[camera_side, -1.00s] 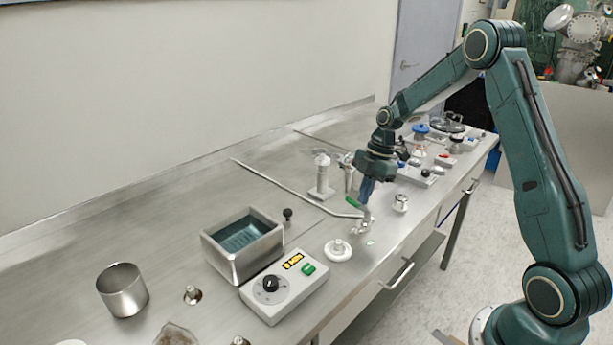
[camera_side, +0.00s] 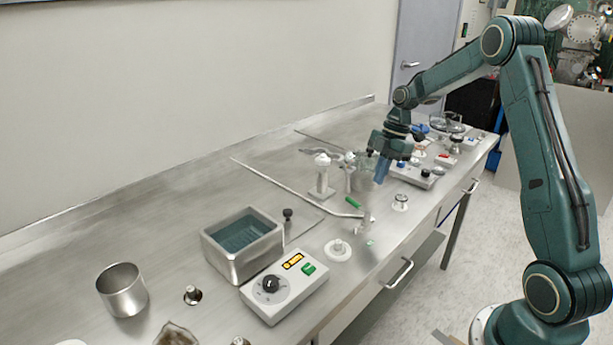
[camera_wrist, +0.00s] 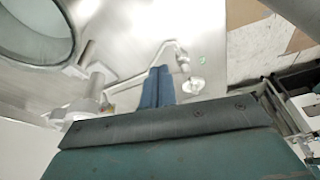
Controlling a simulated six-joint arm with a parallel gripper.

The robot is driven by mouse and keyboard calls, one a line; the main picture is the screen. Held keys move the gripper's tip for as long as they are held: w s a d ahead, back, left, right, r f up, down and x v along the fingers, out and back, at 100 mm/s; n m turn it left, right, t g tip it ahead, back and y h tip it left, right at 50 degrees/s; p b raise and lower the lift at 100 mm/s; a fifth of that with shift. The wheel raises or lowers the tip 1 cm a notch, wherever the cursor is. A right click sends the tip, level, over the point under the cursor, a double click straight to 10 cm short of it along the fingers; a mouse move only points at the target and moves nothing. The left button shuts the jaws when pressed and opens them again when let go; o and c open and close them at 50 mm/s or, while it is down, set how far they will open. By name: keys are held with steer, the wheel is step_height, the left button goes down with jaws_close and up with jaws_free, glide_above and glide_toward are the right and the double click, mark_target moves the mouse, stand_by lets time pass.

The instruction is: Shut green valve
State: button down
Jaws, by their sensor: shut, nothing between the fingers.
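The green valve handle (camera_side: 353,202) is a short green lever on the bent metal pipe (camera_side: 290,186) that runs over the steel bench. It slants down to the right beside the pipe's end. My gripper (camera_side: 380,179) is above and to the right of the handle, apart from it. In the wrist view its blue fingers (camera_wrist: 157,88) are together with nothing between them. The pipe end shows just beyond the fingers in that view; I cannot make out the green handle there.
A white post fitting (camera_side: 322,178) stands left of my gripper. A small metal-topped fitting (camera_side: 400,202) stands right of the handle. A steel basin (camera_side: 243,246), a control box with a knob (camera_side: 285,287) and a white disc (camera_side: 338,250) are nearer. More instruments stand at the far end.

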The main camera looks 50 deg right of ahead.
steer(key=v, duration=0.6)
steer(key=shift+r, duration=0.2)
steer(key=shift+a+r, duration=0.1)
steer(key=s+a+r+m+t+h, duration=0.1)
steer(key=s+a+r+m, duration=0.35)
steer(key=a, duration=0.35)
steer(key=s+a+r+m+t+h, duration=0.1)
steer(key=s+a+r+m, duration=0.25)
steer(key=a+r, duration=0.35)
steer(key=s+a+m+t, duration=0.1)
steer(key=s+a+m, duration=0.1)
steer(key=s, duration=0.3)
steer(key=s+a+f+m+t+h, duration=0.1)
steer(key=s+a+m, duration=0.2)
steer(key=s, duration=0.3)
steer(key=s+a+f+m, duration=0.1)
steer(key=s+a+m, duration=0.1)
steer(key=s, duration=0.3)
steer(key=shift+s+a+t, duration=0.25)
steer(key=shift+a+t, duration=0.1)
steer(key=shift+t, duration=0.05)
